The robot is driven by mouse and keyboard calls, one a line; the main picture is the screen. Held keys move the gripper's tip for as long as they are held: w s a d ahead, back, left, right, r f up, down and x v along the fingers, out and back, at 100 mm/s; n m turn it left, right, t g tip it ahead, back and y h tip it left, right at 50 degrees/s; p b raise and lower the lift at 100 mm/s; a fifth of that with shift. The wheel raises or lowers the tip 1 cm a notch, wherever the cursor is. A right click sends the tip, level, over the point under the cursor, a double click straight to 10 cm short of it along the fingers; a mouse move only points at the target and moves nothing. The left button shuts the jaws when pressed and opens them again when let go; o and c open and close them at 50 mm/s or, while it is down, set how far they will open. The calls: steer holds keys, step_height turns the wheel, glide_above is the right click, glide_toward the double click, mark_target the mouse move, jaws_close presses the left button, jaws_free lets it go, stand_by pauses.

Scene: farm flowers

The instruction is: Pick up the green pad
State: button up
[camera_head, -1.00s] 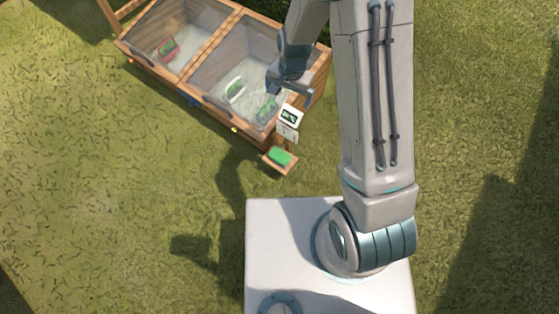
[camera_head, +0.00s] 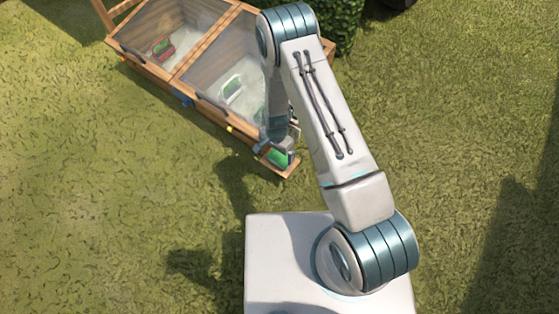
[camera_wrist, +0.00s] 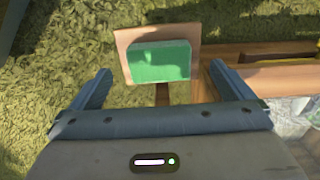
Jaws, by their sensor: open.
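The green pad (camera_head: 279,158) is a small rectangular block on a small wooden shelf (camera_head: 293,168) at the near corner of the wooden planter frame. In the wrist view the green pad (camera_wrist: 160,61) lies on the wooden shelf (camera_wrist: 125,38), ahead of my gripper and between the lines of its two fingers. My gripper (camera_wrist: 158,92) is open and empty, with one finger on each side. In the head view my gripper (camera_head: 279,145) is right above the pad and partly covers it. I cannot tell the exact height gap.
The wooden frame (camera_head: 207,108) has clear lids over two compartments. A red-rimmed green item (camera_head: 163,49) and a white-rimmed one (camera_head: 232,90) show inside. A hedge (camera_head: 340,22) stands behind. Grass on the left is open.

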mark_target(277, 159)
step_height(277, 159, down, 7)
steer(key=b, duration=0.3)
steer(key=shift+d+r, duration=0.1)
steer(key=shift+d, duration=0.05)
steer(key=shift+r, duration=0.1)
steer(key=c, duration=0.9)
